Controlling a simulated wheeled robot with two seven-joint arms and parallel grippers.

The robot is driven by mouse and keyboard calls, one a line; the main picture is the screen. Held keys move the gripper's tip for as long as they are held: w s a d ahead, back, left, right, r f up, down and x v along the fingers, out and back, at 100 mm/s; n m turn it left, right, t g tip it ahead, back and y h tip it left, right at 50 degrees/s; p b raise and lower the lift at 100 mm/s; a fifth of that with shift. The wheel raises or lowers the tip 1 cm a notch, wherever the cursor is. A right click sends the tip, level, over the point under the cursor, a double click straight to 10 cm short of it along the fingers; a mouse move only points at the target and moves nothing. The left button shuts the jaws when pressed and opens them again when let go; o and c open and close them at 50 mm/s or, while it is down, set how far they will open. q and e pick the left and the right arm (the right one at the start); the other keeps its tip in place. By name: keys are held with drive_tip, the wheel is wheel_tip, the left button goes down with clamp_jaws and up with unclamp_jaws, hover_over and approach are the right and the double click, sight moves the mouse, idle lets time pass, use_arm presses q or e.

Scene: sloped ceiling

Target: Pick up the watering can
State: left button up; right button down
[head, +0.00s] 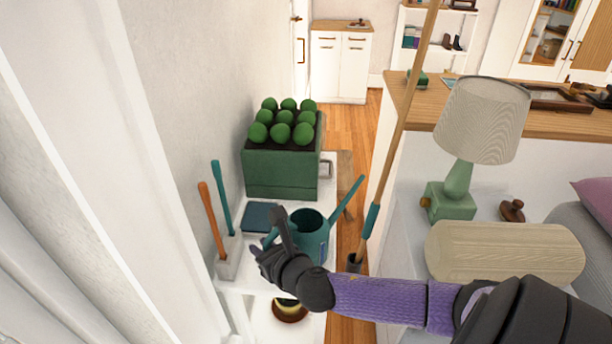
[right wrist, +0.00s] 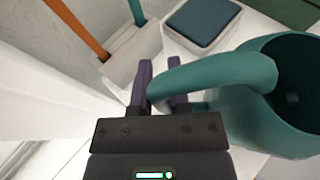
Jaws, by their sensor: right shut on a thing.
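The teal watering can (head: 313,243) stands on the white shelf unit, with its spout pointing up to the right in the head view. Its looped handle faces left, and my right gripper (head: 270,240) is there, partly covering the can. In the right wrist view, the watering can (right wrist: 262,105) fills the right side. The two fingers of my right gripper (right wrist: 162,80) are closed around its handle. Whether the base touches the shelf is hidden. My left gripper is not in view.
Behind the can stands a green planter (head: 281,175) with round plants. A dark blue box (head: 260,217) and a holder with orange (head: 212,220) and teal (head: 222,198) handled tools are close to the left. A long wooden pole (head: 398,130) rises at right, near the lamp (head: 483,120).

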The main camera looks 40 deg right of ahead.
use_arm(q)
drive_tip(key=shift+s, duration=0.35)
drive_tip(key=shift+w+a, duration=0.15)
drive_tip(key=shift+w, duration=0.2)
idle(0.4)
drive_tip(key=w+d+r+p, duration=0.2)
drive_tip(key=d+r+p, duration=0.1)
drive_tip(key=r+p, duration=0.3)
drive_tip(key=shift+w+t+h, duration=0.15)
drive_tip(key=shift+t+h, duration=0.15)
use_arm(e)
wheel_tip(320, 180, up, 10)
